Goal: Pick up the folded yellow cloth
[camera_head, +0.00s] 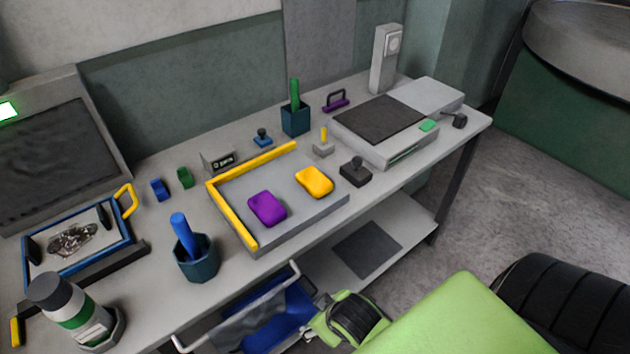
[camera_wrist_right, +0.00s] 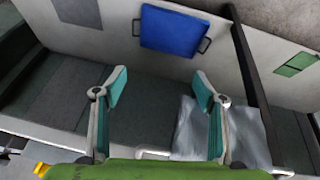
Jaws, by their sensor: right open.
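The folded yellow cloth (camera_head: 314,181) lies on a grey tray (camera_head: 290,213) with yellow edging on the workbench. A similar purple folded cloth (camera_head: 267,208) lies to its left, a little apart from it. My right gripper (camera_wrist_right: 160,88) is open in the right wrist view, with nothing between its two teal-padded fingers. In the head view my green right arm is low at the front, beyond the bench's front edge and well away from the yellow cloth. The yellow cloth is not in the right wrist view. My left gripper is not in view.
A black-knobbed block (camera_head: 355,171) stands just right of the tray. A teal cup (camera_head: 195,258) with a blue handle stands left of it. A rail with a grey cloth (camera_head: 250,322) runs along the bench front.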

